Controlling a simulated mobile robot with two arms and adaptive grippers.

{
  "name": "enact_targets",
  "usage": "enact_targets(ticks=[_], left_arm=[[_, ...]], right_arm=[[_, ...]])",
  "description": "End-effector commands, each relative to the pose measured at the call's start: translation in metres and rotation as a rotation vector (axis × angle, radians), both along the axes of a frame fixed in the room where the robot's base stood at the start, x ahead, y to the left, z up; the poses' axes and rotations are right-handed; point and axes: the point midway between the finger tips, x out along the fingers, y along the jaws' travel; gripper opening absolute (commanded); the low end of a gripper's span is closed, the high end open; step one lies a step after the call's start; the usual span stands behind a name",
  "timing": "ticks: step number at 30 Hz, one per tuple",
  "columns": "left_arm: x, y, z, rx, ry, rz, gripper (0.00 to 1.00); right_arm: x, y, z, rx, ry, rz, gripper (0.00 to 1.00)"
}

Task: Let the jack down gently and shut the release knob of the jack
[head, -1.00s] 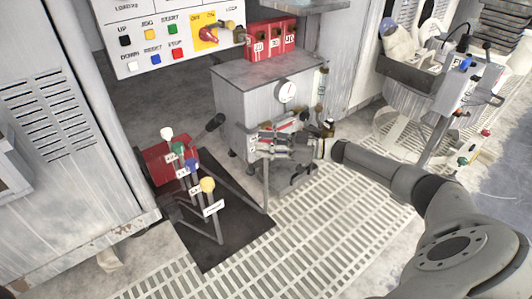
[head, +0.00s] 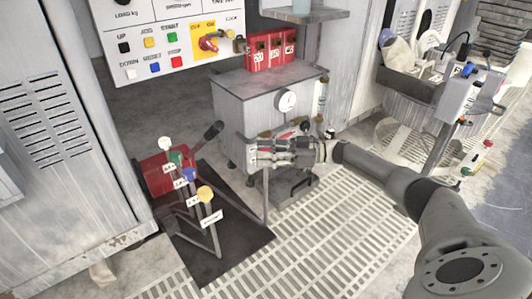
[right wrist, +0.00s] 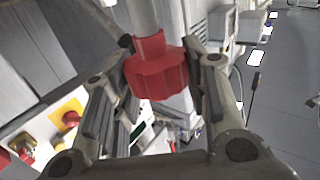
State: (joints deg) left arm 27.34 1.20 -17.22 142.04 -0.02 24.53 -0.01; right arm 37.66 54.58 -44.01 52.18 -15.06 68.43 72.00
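A red ribbed knob (right wrist: 156,68) on the end of a pale rod (right wrist: 143,15) fills the gap between the fingers of my right gripper (right wrist: 160,72) in the right wrist view. The pads touch its sides, so the gripper looks shut on it. In the head view my right gripper (head: 270,151) lies level in front of the grey cabinet (head: 235,110) with a round gauge (head: 286,102); a little red shows just above the fingers. I cannot clearly make out the jack's body or how high it is raised. My left gripper is not in view.
Levers with white, green, blue and yellow knobs (head: 205,193) stand left of the gripper, over a black mat (head: 230,250). A control panel (head: 160,40) hangs at upper left. The slatted floor (head: 330,230) in front is open.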

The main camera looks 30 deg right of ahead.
Motion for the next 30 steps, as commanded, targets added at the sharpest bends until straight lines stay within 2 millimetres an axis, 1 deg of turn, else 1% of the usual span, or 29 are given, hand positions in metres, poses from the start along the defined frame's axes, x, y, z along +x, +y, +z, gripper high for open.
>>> enact_targets(ticks=[1,3,4,12,16,20,27,30], left_arm=[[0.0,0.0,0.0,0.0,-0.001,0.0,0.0],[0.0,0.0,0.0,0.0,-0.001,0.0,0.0],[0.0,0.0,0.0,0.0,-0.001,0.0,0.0],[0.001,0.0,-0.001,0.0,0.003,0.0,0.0],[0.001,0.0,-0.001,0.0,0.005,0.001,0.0],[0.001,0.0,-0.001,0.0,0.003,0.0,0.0],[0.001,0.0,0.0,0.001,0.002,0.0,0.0],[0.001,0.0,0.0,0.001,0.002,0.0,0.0]], right_arm=[[0.0,0.0,0.0,0.001,-0.001,0.0,0.52],[0.0,0.0,0.0,0.001,-0.001,0.0,0.61],[0.0,0.0,0.0,0.001,-0.001,0.0,0.62],[0.0,0.0,0.0,-0.001,-0.001,0.0,0.62],[-0.005,-0.007,-0.001,-0.001,0.001,-0.001,0.62],[-0.016,-0.026,-0.001,-0.004,0.001,-0.004,0.62],[-0.044,-0.069,-0.001,-0.002,0.001,-0.004,0.62],[-0.054,-0.083,-0.001,-0.002,0.001,-0.003,0.62]])
